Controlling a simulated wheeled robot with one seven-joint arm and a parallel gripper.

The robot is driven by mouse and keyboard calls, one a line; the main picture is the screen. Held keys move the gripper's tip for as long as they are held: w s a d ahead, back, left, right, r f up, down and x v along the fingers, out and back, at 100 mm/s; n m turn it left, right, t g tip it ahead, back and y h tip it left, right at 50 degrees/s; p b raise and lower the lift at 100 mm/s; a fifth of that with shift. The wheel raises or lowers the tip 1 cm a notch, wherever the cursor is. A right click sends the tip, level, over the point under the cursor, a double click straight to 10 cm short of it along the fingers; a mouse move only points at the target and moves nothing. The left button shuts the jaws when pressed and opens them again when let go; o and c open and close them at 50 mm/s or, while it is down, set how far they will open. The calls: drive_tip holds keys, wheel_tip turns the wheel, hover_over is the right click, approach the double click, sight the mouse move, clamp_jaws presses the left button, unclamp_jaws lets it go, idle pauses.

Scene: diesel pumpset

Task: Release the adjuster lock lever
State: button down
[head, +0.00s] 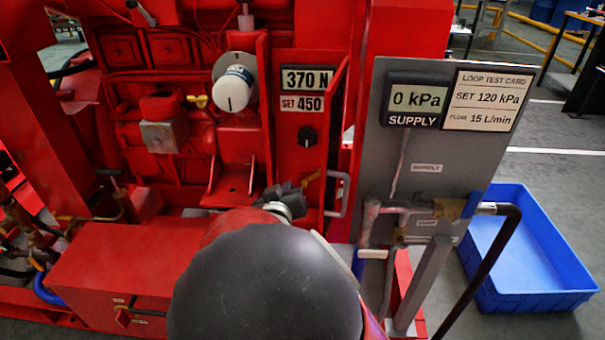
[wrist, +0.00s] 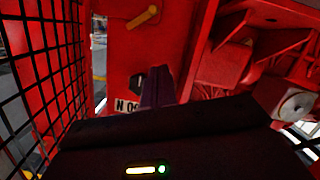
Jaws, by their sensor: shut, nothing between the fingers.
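A small yellow-orange lever (head: 312,178), likely the adjuster lock lever, sits low on the red adjuster panel (head: 318,150), slanting up to the right. It also shows slanted at the top of the wrist view (wrist: 143,18). My gripper (head: 296,188) is just left of the lever in the head view, partly hidden by my arm. In the wrist view my dark fingers (wrist: 158,86) are together, with nothing between them. They point toward the panel, apart from the lever in the picture. I cannot tell their exact distance from the panel.
Above the lever are a black knob (head: 307,137) and signs reading 370 N (head: 307,79) and SET 450 (head: 302,104). A grey pipe handle (head: 345,192) is close on the right. A wire mesh guard (wrist: 45,80) stands left in the wrist view. A blue bin (head: 535,255) is at right.

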sight(312, 179)
idle(0.3)
drive_tip(key=x, duration=1)
drive_tip(key=shift+w+b, duration=0.1)
drive_tip(key=shift+b, duration=0.25)
drive_tip(key=f, duration=0.1)
drive_tip(key=d+f, duration=0.1)
drive_tip(key=shift+f, duration=0.25)
drive_tip(key=shift+d+f+b, duration=0.25)
drive_tip(key=shift+f+b, duration=0.05)
drive_tip(key=shift+f, duration=0.25)
drive_tip(key=shift+d+f, duration=0.1)
drive_tip(key=shift+d, duration=0.05)
drive_tip(key=shift+n, duration=0.3)
